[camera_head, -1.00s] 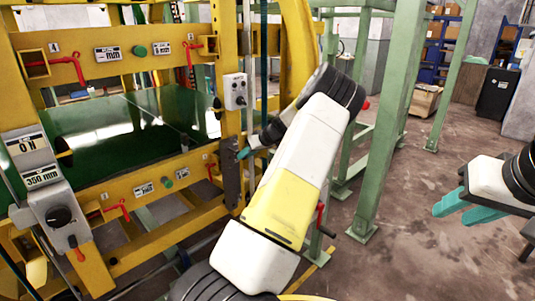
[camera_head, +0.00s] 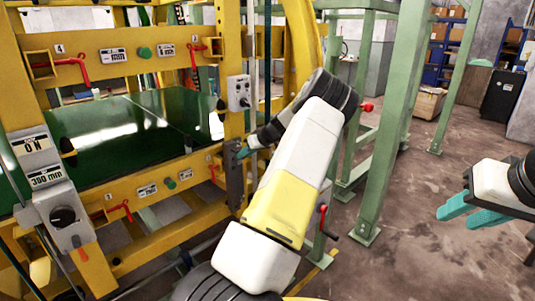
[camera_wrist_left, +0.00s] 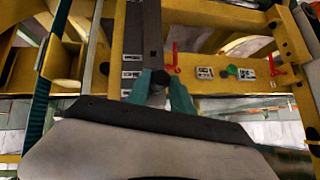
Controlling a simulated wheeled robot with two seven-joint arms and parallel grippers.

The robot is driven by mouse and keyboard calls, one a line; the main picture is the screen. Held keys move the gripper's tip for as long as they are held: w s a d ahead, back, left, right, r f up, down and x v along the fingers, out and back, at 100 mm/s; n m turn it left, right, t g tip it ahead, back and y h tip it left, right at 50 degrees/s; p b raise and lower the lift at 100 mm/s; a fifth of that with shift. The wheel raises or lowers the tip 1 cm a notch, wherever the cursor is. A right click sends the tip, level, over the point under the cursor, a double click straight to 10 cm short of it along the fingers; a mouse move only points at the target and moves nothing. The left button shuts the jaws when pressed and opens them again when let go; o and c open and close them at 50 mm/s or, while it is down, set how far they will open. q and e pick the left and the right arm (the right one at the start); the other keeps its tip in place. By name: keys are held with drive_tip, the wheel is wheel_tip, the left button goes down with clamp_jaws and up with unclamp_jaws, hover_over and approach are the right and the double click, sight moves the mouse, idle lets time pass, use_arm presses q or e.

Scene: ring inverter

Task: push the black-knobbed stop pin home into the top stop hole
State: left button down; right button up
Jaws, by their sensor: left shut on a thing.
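My left gripper (camera_head: 242,153) is at the grey vertical stop plate (camera_head: 234,186) on the yellow frame post. In the left wrist view its teal fingers (camera_wrist_left: 162,90) are shut on the black knob (camera_wrist_left: 160,78) of the stop pin. The knob sits in front of the grey plate (camera_wrist_left: 143,35), which shows a dark hole just above it. The pin's shaft is hidden behind the knob, so I cannot tell how deep it sits. My right gripper (camera_head: 466,212) is empty, its teal fingers apart, at the right edge of the head view.
The yellow frame carries red handles (camera_head: 122,210), green buttons (camera_head: 170,183) and labels. A grey switch box (camera_head: 238,92) is on the post above my left gripper. Green posts (camera_head: 390,120) stand right of my left arm. The floor (camera_head: 410,250) between them and my right gripper is clear.

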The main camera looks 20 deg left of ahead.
use_arm(q)
drive_tip(key=shift+w+a, duration=0.35)
drive_tip(key=shift+a, duration=0.45)
drive_tip(key=shift+w+a, duration=0.3)
drive_tip(key=shift+a, duration=0.5)
drive_tip(key=c, duration=1.1)
unclamp_jaws()
drive_tip(key=shift+o, duration=0.2)
drive_tip(key=v, duration=0.8)
drive_tip(key=shift+f, duration=0.1)
